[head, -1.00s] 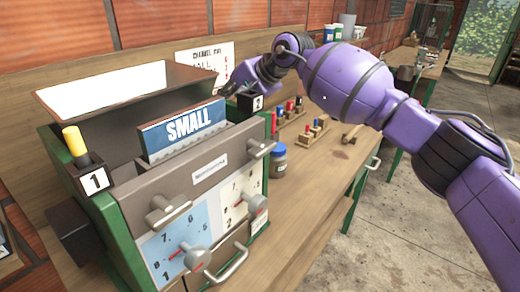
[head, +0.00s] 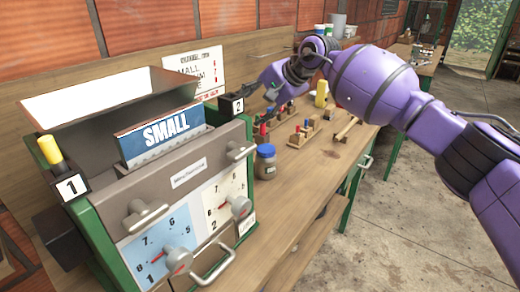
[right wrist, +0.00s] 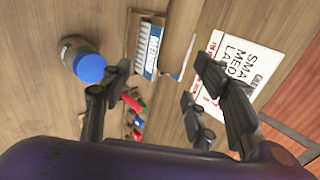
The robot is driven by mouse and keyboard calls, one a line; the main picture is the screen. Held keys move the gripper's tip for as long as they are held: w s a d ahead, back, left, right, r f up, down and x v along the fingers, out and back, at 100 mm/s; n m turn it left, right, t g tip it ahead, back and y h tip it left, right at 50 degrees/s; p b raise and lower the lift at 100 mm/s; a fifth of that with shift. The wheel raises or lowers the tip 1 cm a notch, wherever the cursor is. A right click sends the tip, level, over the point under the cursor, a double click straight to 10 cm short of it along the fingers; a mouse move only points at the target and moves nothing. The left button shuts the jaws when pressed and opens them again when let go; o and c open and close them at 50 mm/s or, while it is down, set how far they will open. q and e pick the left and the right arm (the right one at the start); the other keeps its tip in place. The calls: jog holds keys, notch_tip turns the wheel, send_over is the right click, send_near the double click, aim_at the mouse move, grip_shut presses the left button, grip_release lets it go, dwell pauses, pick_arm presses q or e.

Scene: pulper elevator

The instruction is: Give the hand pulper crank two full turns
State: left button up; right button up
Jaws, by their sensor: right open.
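The pulper (head: 190,180) is a green-sided machine with an open metal hopper and a blue SMALL sign (head: 166,130). Its front carries two bar-handled knobs (head: 145,215), two dials with red pointers (head: 168,258) and a pull handle (head: 216,268). I cannot tell which part, if any, is the crank. A yellow peg (head: 50,150) stands in the block marked 1. My right gripper (head: 268,90) is open, just right of the block marked 2 (head: 231,105). In the right wrist view its fingers (right wrist: 163,70) are spread with nothing between them. My left gripper is out of view.
A blue-lidded jar (head: 265,162) stands on the bench right of the pulper. Small wooden racks (head: 302,135), a yellow object (head: 321,93) and a wooden-handled tool (head: 347,128) lie beyond. A white chart (head: 196,72) is behind. The bench front beside the jar is clear.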

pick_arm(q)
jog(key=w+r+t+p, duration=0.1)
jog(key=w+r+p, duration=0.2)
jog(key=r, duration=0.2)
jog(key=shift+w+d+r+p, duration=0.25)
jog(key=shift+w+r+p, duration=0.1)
pick_arm(e)
jog(key=v, duration=0.9)
jog(key=shift+a+r, duration=0.2)
jog(key=shift+r, duration=0.05)
jog(key=shift+d+f, duration=0.1)
